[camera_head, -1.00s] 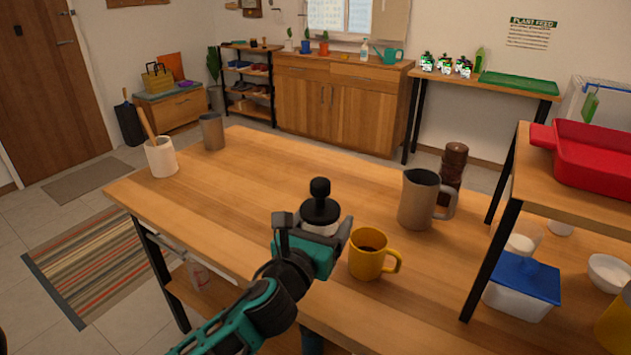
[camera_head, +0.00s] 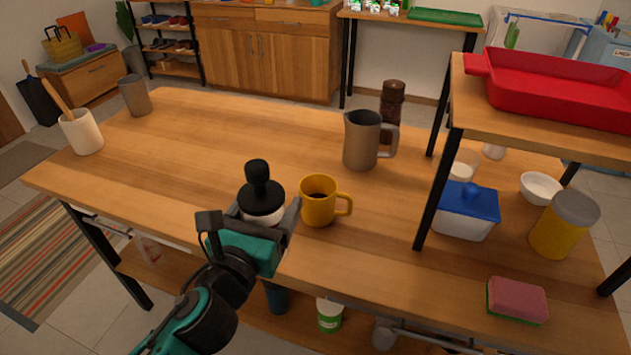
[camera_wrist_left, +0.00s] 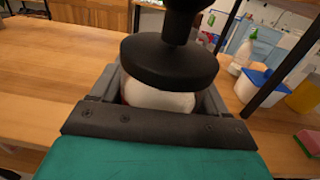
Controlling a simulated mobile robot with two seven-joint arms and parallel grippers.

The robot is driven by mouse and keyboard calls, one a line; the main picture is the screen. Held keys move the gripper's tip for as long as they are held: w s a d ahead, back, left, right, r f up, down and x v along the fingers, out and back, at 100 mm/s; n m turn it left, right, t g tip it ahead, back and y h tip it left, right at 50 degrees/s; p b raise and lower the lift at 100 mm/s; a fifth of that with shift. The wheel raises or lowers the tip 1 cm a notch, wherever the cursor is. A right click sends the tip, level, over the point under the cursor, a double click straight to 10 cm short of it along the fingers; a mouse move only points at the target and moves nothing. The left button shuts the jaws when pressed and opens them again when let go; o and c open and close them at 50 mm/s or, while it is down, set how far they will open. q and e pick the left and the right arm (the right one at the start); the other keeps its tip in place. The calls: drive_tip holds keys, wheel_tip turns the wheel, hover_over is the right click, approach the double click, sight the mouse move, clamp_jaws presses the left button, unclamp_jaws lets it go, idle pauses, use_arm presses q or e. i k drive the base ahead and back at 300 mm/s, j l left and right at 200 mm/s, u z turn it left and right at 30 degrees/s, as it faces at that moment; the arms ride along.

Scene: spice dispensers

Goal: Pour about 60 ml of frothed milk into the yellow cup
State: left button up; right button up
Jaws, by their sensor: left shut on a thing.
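The yellow cup (camera_head: 317,203) stands upright on the table with dark liquid inside, its handle to the right. A grey metal pitcher (camera_head: 361,141) stands upright behind it to the right, handle to the right; its contents cannot be seen. My left gripper (camera_head: 263,222) is just left of the yellow cup, shut on a white container with a black knobbed lid (camera_head: 260,188). The lidded container also fills the middle of the left wrist view (camera_wrist_left: 170,65), upright between the fingers. My right gripper is not in view.
A dark brown grinder (camera_head: 391,104) stands behind the pitcher. A shelf with a red tray (camera_head: 560,88) rises at the right, its black post near the pitcher. A white utensil crock (camera_head: 82,132) and grey cup (camera_head: 134,95) stand far left. The table's middle left is clear.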

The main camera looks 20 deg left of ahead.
sight(318, 192)
drive_tip(key=j+z, duration=0.35)
drive_tip(key=j, duration=0.5)
drive_tip(key=j+z, duration=0.35)
drive_tip(key=j, duration=0.5)
